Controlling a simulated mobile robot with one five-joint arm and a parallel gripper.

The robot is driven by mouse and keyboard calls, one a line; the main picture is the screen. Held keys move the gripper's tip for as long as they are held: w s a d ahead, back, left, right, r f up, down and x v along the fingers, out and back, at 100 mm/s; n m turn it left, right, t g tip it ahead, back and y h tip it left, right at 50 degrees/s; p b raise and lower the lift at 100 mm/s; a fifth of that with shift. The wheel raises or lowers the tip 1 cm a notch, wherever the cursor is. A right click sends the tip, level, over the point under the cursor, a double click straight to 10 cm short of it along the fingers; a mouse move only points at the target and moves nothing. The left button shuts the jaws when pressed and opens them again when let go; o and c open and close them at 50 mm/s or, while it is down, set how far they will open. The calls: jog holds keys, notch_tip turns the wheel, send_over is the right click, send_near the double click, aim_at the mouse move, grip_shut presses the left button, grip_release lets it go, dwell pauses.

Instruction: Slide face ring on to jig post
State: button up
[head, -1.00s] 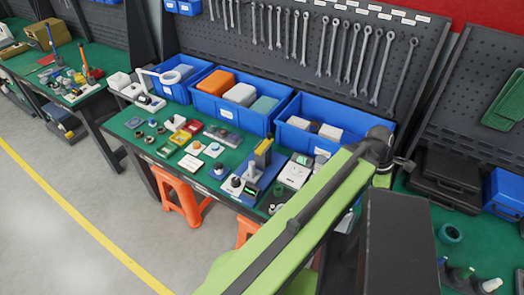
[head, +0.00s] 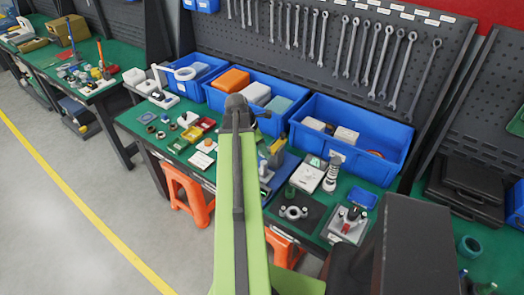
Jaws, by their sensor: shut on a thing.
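My gripper is out of sight; my green arm rises from the bottom and its far end hides what is beneath and behind it. A face ring in my gripper cannot be seen. A blue-based fixture with a yellow-topped upright (head: 277,147) stands on the green bench just right of my arm, partly hidden by it. I cannot tell whether its post is the jig post. Right of it, a metal ring-shaped part with side lugs (head: 293,212) lies on a black mat. A striped upright stack (head: 332,174) stands behind it beside a white box.
A grey base with a red and black clamp (head: 349,220) stands at the bench's front right. Blue bins (head: 352,138) line the back below hanging wrenches. Small rings and parts (head: 160,135) cover the left. An orange stool (head: 190,195) stands under the bench.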

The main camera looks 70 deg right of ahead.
aim_at(263, 162)
jog(key=shift+w, duration=0.3)
notch_tip(263, 162, down, 4)
jog(key=b, duration=0.4)
jog(key=shift+s+f, duration=0.1)
jog(key=shift+f, duration=0.15)
jog(key=shift+f+b, duration=0.7)
jog(key=shift+b, duration=0.25)
dwell(0.9)
jog(key=o, duration=1.5)
jog(key=shift+c, duration=0.2)
jog(key=shift+s, duration=0.1)
notch_tip(263, 162, up, 7)
jog(key=p, duration=0.7)
jog(key=shift+r, duration=0.1)
